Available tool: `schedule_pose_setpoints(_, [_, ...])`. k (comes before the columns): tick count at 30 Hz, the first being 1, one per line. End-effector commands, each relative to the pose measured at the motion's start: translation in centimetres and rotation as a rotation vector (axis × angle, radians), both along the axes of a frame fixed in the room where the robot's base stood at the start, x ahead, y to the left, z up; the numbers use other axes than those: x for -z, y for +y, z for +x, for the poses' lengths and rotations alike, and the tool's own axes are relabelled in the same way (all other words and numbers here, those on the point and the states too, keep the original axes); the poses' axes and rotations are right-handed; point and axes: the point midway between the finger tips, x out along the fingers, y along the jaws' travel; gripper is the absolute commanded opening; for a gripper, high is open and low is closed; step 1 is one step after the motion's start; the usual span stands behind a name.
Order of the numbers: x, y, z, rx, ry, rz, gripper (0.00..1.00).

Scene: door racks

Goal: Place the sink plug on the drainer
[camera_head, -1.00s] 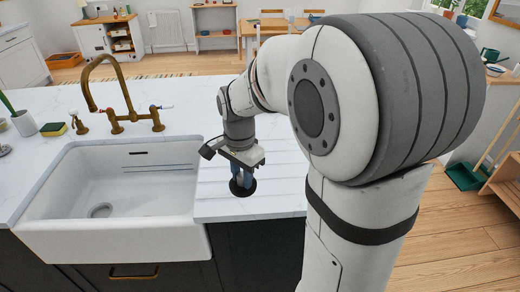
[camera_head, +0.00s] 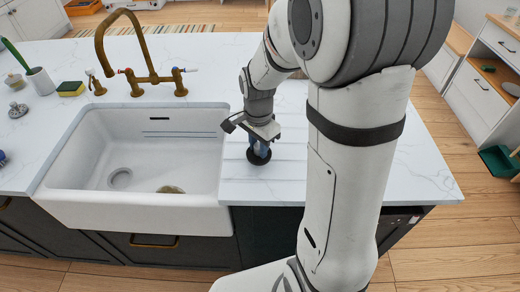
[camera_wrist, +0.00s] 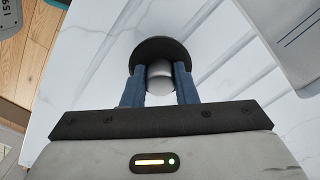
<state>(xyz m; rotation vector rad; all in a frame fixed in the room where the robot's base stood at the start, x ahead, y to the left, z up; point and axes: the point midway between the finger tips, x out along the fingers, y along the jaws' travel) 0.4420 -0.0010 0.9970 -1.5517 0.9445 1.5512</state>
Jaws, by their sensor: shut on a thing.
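The sink plug is a dark disc with a silver knob; in the wrist view the disc (camera_wrist: 160,47) lies just past my fingertips. My gripper (camera_wrist: 160,76) is shut on the silver knob between its two blue fingers. In the head view the plug (camera_head: 259,158) is under my gripper (camera_head: 257,146), over the grooved drainer (camera_head: 285,178) to the right of the sink. The disc is flat to the worktop and at or very near its surface; I cannot tell whether it touches. The gripper hides part of the knob.
The white sink (camera_head: 133,212) lies left of the drainer, with a brownish round patch (camera_head: 171,189) on its floor. A brass tap (camera_head: 140,80) stands behind it. A sponge (camera_head: 71,88) and a silver strainer-like piece (camera_head: 17,110) are at the left. The worktop right of my arm is clear.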

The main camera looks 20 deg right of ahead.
Motion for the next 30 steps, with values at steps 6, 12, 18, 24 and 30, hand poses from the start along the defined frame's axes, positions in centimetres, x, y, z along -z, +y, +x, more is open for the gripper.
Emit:
schedule_pose_setpoints(6, [2.5,-0.1,0.0,0.003,0.002,0.000,0.03])
schedule_pose_setpoints(12, [2.5,-0.2,0.0,0.005,0.000,0.000,0.03])
schedule_pose_setpoints(18, [2.9,-0.2,0.0,0.005,0.000,0.000,0.28])
schedule_pose_setpoints(24, [2.8,-0.2,0.0,0.006,0.000,0.000,0.45])
schedule_pose_setpoints(30, [2.8,-0.2,0.0,0.006,0.000,0.000,0.48])
